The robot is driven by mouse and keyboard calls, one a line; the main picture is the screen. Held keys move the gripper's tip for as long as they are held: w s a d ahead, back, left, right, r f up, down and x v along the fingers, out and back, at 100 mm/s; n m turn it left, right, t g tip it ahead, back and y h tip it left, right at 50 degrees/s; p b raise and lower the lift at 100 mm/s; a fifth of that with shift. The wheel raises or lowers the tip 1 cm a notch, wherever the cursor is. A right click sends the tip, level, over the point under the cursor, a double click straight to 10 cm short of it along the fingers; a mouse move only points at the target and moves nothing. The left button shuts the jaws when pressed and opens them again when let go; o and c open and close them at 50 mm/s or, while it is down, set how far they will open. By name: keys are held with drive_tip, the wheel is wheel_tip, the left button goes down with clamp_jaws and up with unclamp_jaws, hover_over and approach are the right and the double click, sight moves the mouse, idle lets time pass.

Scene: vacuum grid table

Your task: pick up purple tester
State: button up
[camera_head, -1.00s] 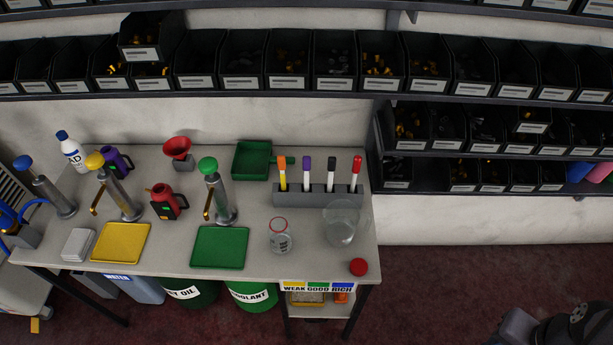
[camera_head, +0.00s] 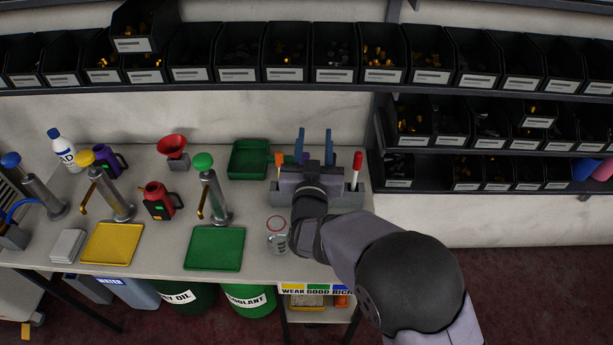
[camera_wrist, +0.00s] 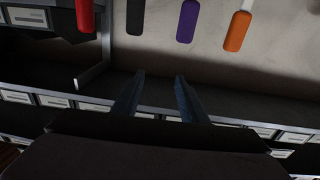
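The purple tester (camera_wrist: 187,20) hangs into the top of the wrist view, between the black tester (camera_wrist: 136,16) and the orange tester (camera_wrist: 237,28). A red tester (camera_wrist: 85,14) is at the far left there. In the head view my gripper (camera_head: 314,134) is over the grey rack (camera_head: 276,198), with its two blue fingers apart and pointing toward the wall. The gripper largely hides the purple and black testers there. The orange tester (camera_head: 279,170) and red tester (camera_head: 356,170) show on either side. In the wrist view my gripper (camera_wrist: 158,76) is open, with nothing between its fingers.
A glass jar (camera_head: 277,236) stands close to my forearm. A green tray (camera_head: 215,249), a green bin (camera_head: 249,159) and a green-topped pump (camera_head: 212,190) are to the left. Shelves of black bins (camera_head: 335,72) line the wall behind the table.

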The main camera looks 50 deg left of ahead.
wheel_tip(320, 180, down, 8)
drive_tip(key=s+b, duration=0.2)
drive_tip(key=s, duration=0.1)
drive_tip(key=p+x, duration=0.2)
drive_tip(key=x, duration=0.5)
drive_tip(key=shift+w+a+n+g+p, duration=0.15)
drive_tip(key=shift+a+n+g+p, duration=0.15)
drive_tip(key=shift+a+g+p, duration=0.1)
clamp_jaws()
